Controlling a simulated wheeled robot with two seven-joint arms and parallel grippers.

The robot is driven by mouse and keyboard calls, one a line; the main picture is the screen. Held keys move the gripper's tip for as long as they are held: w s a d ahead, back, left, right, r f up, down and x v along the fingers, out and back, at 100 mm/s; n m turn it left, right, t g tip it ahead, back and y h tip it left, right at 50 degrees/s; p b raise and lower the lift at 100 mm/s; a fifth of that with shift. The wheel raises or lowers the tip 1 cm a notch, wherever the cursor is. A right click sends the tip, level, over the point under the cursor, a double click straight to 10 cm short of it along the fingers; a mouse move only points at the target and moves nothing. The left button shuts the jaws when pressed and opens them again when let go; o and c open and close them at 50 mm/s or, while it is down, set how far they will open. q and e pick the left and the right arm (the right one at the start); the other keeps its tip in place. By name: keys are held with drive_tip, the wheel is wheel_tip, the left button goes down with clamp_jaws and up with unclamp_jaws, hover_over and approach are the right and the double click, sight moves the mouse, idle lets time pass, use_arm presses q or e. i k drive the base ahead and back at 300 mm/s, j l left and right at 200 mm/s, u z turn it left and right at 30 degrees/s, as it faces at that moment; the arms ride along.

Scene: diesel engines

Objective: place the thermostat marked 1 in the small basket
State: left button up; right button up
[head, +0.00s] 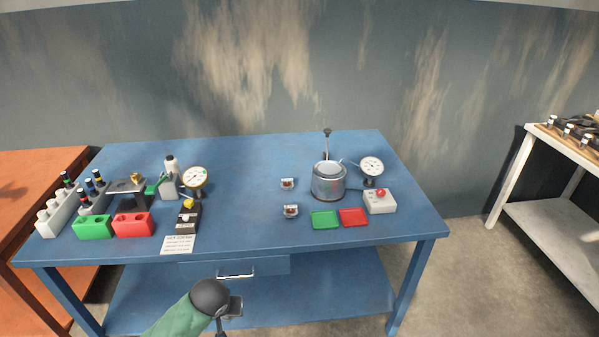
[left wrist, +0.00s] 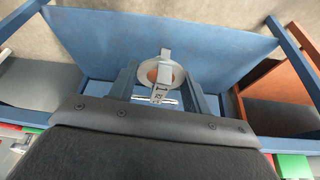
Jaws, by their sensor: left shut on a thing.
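My left gripper (head: 232,306) is in front of the blue table, below the drawer. In the left wrist view its fingers (left wrist: 162,85) are shut on a round metal thermostat (left wrist: 150,73) with a copper-coloured centre and a bracket. Dark marking shows on the bracket but is too small to read surely. Two small metal pieces, one (head: 288,184) behind the other (head: 290,211), stand on the table left of the metal pot (head: 328,182). I cannot make out a small basket clearly; a rod with a dark knob (head: 327,132) rises behind the pot. My right gripper is not in view.
A green tray (head: 325,220) and a red tray (head: 354,217) lie before the pot. A gauge (head: 372,167) and a red-button box (head: 380,201) stand to its right. Racks, blocks and another gauge (head: 194,178) crowd the table's left. The table middle (head: 245,195) is clear.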

sight(329, 170)
drive_tip(key=i+l+u, duration=0.1)
drive_tip(key=l+u, duration=0.3)
drive_tip(key=l, duration=0.45)
drive_tip(key=l+u, duration=0.4)
drive_tip(key=l, duration=0.45)
